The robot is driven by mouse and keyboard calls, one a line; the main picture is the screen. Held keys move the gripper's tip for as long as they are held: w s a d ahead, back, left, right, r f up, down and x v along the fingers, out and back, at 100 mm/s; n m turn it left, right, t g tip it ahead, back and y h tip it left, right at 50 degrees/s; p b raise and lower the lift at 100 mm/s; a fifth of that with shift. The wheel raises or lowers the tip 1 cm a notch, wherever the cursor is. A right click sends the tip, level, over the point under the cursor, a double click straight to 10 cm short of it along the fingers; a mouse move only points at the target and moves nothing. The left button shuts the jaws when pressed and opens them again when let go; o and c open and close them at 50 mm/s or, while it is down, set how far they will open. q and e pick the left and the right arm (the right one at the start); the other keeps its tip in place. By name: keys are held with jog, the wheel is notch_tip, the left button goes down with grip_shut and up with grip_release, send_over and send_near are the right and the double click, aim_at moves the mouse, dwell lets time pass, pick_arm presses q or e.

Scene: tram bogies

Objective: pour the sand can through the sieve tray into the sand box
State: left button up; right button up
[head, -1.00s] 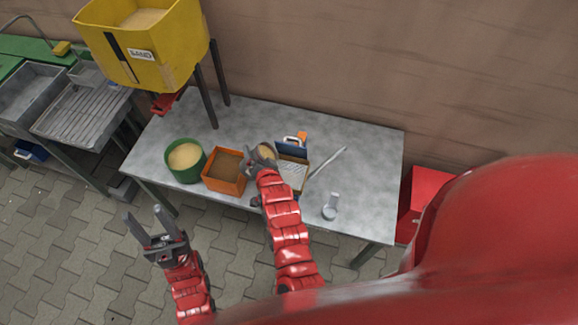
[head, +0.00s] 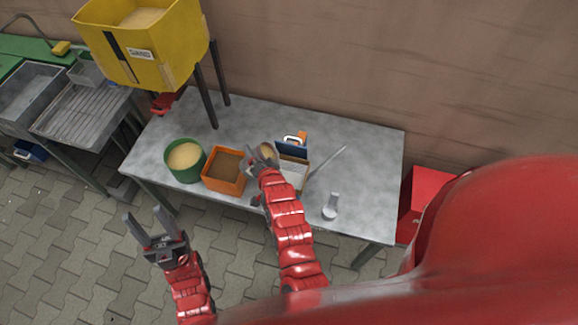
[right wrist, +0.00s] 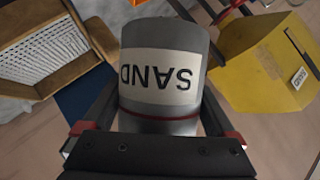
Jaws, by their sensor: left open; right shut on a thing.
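My right gripper (head: 258,162) is shut on the grey sand can, above the table beside an orange box. The can's SAND label shows upside down in the right wrist view (right wrist: 163,75). In the head view tan sand shows in its mouth (head: 267,152), and the can looks roughly upright. The orange open box (head: 224,187) has a flat brown inside; I cannot tell whether this is mesh or sand. A yellow hopper (head: 160,65) on dark legs bears a label and holds sand; I cannot tell which vessel is the sand box. My left gripper (head: 152,230) is open and empty, over the paving in front of the table.
A green tub (head: 200,173) of sand stands left of the orange box. A wood-framed tray with a white perforated panel (right wrist: 50,55) and a blue item (head: 291,149) are right of the can. A scoop (head: 331,207) lies at right. The table's right side is mostly clear.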

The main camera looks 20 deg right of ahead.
jog(key=shift+r+m+y+b, duration=0.35)
jog(key=shift+m+y+b, duration=0.3)
jog(key=shift+b, duration=0.5)
dwell(1.6)
jog(key=shift+f+m+y+b, duration=0.25)
jog(key=shift+m+y+b, duration=0.15)
jog(key=shift+b, duration=1.05)
